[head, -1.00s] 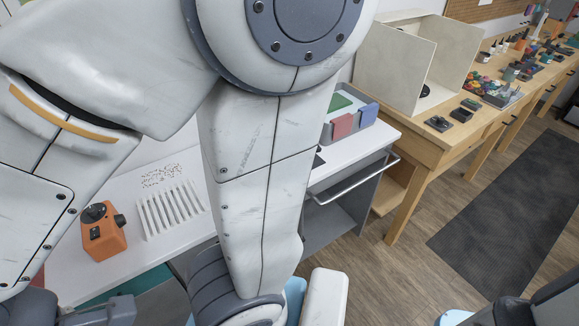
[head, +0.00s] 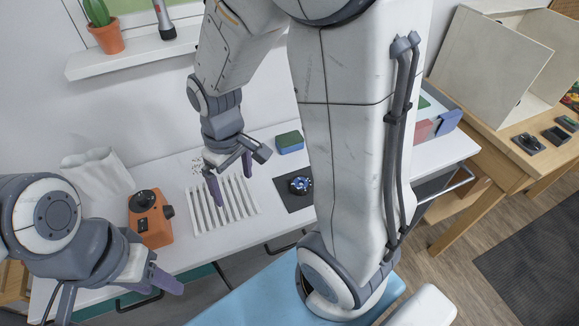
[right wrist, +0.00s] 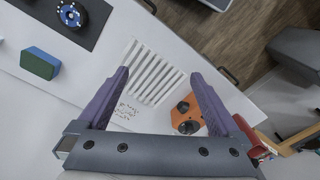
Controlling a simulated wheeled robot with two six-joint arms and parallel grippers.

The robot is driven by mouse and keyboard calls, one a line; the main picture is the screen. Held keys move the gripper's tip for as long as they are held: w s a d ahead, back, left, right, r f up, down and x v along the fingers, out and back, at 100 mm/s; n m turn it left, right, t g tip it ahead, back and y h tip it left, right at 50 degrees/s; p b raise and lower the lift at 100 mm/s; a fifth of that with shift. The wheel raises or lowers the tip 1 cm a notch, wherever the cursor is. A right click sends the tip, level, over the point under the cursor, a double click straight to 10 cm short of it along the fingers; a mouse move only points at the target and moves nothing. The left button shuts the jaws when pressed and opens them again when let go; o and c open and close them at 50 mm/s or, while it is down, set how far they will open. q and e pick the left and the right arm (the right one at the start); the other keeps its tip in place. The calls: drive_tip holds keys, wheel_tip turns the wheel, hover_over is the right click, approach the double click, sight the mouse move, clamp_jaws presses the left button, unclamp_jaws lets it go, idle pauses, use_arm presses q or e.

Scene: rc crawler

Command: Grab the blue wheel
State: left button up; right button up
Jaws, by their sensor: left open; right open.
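The blue wheel (head: 299,185) lies flat on a black mat (head: 290,203) on the white table, beside my large white arm link. It also shows at the upper left of the right wrist view (right wrist: 72,15). My right gripper (head: 232,180) is open and empty above the white slotted rack, left of the wheel. In the right wrist view its purple fingers (right wrist: 160,76) are spread, with the rack beyond them. My left gripper (head: 165,276) is at the lower left, open and empty, near the table's front edge.
The white slotted rack (head: 222,207) stands between the wheel and an orange device (head: 151,219) with black knobs. A green and blue block (head: 290,142) lies behind the wheel. Small white bits lie behind the rack. A wooden bench (head: 490,140) stands at the right.

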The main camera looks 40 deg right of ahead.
drive_tip(key=w+d+f+m, duration=0.25)
drive_tip(key=d+f, duration=0.25)
drive_tip(key=d, duration=0.6)
drive_tip(key=m+p, duration=0.1)
hover_over(301, 184)
drive_tip(key=f, duration=0.9)
drive_tip(key=shift+s+a, duration=0.1)
drive_tip(key=shift+s, duration=0.2)
drive_tip(key=shift+w+f+p, duration=0.15)
drive_tip(key=shift+f+p, duration=0.45)
drive_tip(key=shift+f, duration=0.55)
drive_tip(key=shift+w+f+p, duration=0.15)
drive_tip(key=shift+f+p, duration=0.4)
drive_tip(key=shift+f, duration=1.2)
drive_tip(key=shift+c, duration=0.3)
drive_tip(key=c, duration=1.1)
drive_tip(key=shift+w+r, duration=0.1)
